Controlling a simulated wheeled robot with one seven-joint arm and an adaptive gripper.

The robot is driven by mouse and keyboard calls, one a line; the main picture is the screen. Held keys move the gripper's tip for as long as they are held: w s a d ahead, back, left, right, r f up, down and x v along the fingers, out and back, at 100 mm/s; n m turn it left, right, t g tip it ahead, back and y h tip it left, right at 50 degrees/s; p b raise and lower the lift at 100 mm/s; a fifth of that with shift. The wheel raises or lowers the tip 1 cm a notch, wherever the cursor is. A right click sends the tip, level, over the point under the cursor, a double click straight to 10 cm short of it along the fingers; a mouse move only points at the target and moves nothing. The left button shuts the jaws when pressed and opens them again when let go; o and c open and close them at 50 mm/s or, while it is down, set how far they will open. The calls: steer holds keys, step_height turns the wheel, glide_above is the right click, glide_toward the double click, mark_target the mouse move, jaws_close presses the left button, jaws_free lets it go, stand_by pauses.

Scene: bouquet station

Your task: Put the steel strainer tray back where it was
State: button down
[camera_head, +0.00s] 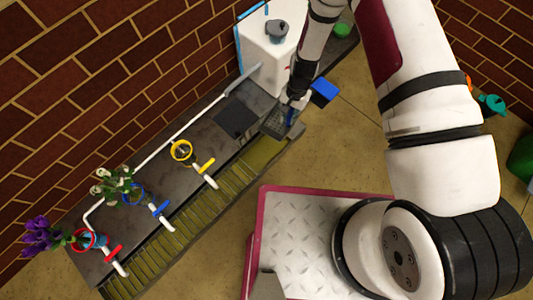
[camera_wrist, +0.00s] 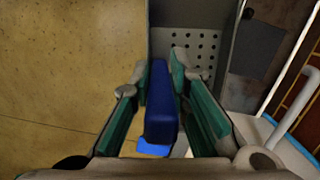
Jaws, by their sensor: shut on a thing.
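The steel strainer tray (camera_head: 273,124) is a grey tray with drain holes and a blue handle (camera_wrist: 161,105). In the head view it is at the right end of the dark counter, beside a dark square patch (camera_head: 236,117). My gripper (camera_head: 292,101) is shut on the blue handle, which lies between the green-padded fingers in the wrist view (camera_wrist: 160,80). The tray (camera_wrist: 198,48) extends away from the fingers there, with its perforated floor showing. I cannot tell whether the tray touches the counter or hangs just above it.
The counter (camera_head: 150,165) runs along the brick wall, with red, blue and yellow rings, valves and flowers to the left. A slatted yellowish trough (camera_head: 190,215) runs along its front. A white cabinet (camera_head: 268,55) and a blue block (camera_head: 323,91) are near the tray.

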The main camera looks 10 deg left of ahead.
steer(key=a+f+b, duration=0.2)
steer(key=f+b, duration=0.2)
steer(key=f, duration=0.6)
steer(key=a+f+m+b, duration=0.1)
steer(key=f+b, duration=0.4)
steer(key=f, duration=0.6)
steer(key=s+a+f+m+b, duration=0.1)
steer(key=a+f+b, duration=0.2)
steer(key=f, duration=0.8)
steer(key=shift+a+f+b, duration=0.1)
steer(key=shift+f+b, duration=0.1)
steer(key=shift+b, duration=0.45)
steer(key=shift+f, duration=0.15)
steer(key=c, duration=1.8)
jaws_free()
steer(key=r+p, duration=0.1)
steer(key=r, duration=0.3)
steer(key=w+r+p, duration=0.1)
steer(key=r+p, duration=0.1)
steer(key=r, duration=0.2)
steer(key=d+r+p, duration=0.1)
steer(key=r, duration=0.3)
steer(key=shift+w+d+r, duration=0.1)
steer(key=shift+w, duration=0.15)
